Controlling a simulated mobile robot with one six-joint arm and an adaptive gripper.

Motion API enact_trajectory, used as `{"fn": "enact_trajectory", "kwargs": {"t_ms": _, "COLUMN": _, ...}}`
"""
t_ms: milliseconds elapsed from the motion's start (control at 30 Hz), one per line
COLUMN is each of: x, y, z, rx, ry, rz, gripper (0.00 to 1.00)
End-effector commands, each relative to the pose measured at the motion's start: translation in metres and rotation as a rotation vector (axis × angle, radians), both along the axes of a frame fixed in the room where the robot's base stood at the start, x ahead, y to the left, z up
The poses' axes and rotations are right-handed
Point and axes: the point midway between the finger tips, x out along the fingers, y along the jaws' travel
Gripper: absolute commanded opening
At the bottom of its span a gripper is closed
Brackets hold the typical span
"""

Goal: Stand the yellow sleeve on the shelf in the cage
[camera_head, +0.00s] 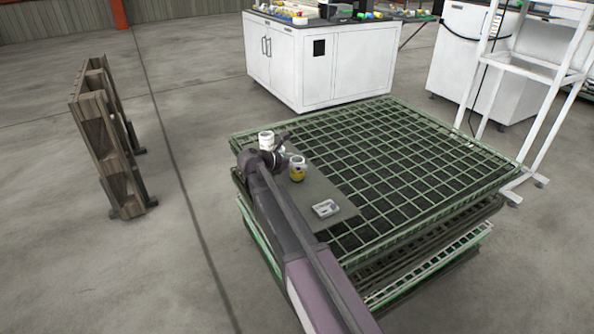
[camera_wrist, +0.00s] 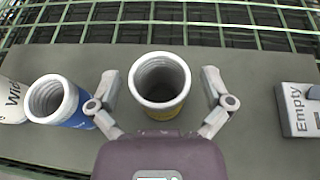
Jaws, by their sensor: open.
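The yellow sleeve (camera_wrist: 165,105) stands upright on a grey board, its pale open rim facing my wrist camera. It also shows in the head view (camera_head: 297,173), just right of my gripper (camera_head: 281,161). In the wrist view my gripper (camera_wrist: 160,88) is open, with one finger on each side of the sleeve and visible gaps between. The grey shelf board (camera_head: 338,193) lies on the green mesh cage (camera_head: 420,170). A separate shelf inside the cage cannot be made out.
A blue sleeve (camera_wrist: 60,102) and a white lettered cylinder (camera_wrist: 10,100) stand close on the left. A grey block marked "Empty" (camera_wrist: 298,110) lies to the right. Bare board separates it from the yellow sleeve. A white cabinet (camera_head: 335,65) stands behind the cage.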

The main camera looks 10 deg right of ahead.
Motion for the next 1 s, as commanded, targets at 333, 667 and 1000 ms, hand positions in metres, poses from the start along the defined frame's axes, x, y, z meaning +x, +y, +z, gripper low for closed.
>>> {"fn": "enact_trajectory", "kwargs": {"t_ms": 333, "x": 0.0000, "y": 0.0006, "z": 0.0000, "rx": 0.000, "ry": 0.000, "rz": 0.001, "gripper": 0.58}}
{"fn": "enact_trajectory", "kwargs": {"t_ms": 667, "x": 0.0000, "y": 0.0008, "z": 0.0001, "rx": 0.000, "ry": 0.000, "rz": 0.001, "gripper": 0.07}}
{"fn": "enact_trajectory", "kwargs": {"t_ms": 1000, "x": 0.0000, "y": 0.0010, "z": 0.0049, "rx": 0.000, "ry": 0.000, "rz": 0.001, "gripper": 0.07}}
